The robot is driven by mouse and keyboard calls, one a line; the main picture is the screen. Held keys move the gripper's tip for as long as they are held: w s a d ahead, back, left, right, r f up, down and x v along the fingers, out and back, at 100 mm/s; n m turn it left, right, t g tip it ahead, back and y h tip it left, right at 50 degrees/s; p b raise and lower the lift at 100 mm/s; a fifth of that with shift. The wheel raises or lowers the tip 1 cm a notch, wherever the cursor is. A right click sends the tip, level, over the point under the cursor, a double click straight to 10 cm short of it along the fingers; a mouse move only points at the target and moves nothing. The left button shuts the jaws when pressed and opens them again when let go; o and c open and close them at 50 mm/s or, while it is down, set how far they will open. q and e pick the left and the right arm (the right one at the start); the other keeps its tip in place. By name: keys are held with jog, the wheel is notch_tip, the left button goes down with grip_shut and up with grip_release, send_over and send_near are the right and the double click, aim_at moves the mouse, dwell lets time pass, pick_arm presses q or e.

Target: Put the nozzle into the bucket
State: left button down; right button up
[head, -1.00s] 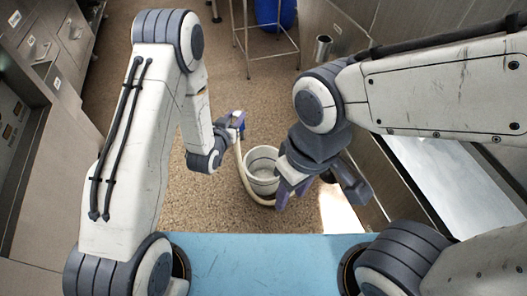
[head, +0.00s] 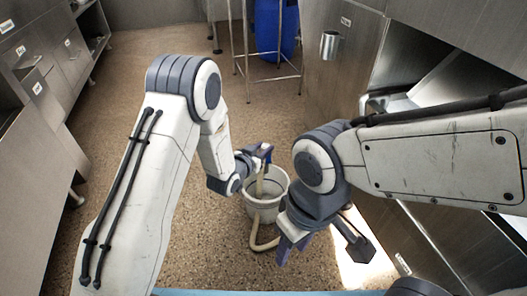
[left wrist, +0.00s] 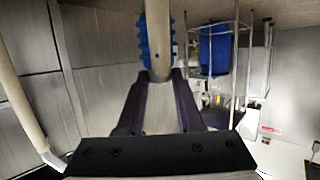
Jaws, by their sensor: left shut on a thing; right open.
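The white bucket (head: 279,206) stands on the floor in the middle of the head view. My left gripper (head: 264,156) is over the back part of its opening and is shut on the nozzle. In the left wrist view the nozzle (left wrist: 158,40) is a pale tube with a blue ribbed grip, clamped between the fingers. A pale hose (head: 254,236) lies by the bucket's front; a pale length also hangs below my left gripper across the opening. I cannot tell whether it is inside the bucket. My right gripper (head: 322,242) is open and empty, in front of the bucket at right.
A metal rack (head: 237,50) and a blue barrel (head: 275,28) stand behind the bucket. Steel cabinets line both sides. A metal cup (head: 330,45) is at the back right. The brown floor left of the bucket is clear.

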pick_arm(q)
jog(key=b, duration=0.4)
send_over(264, 170)
jog(key=shift+s+a+f, duration=0.1)
jog(key=shift+a+f, duration=0.05)
jog(key=shift+f, duration=2.65)
jog(key=shift+f+b, duration=1.9)
jog(key=shift+f, duration=0.55)
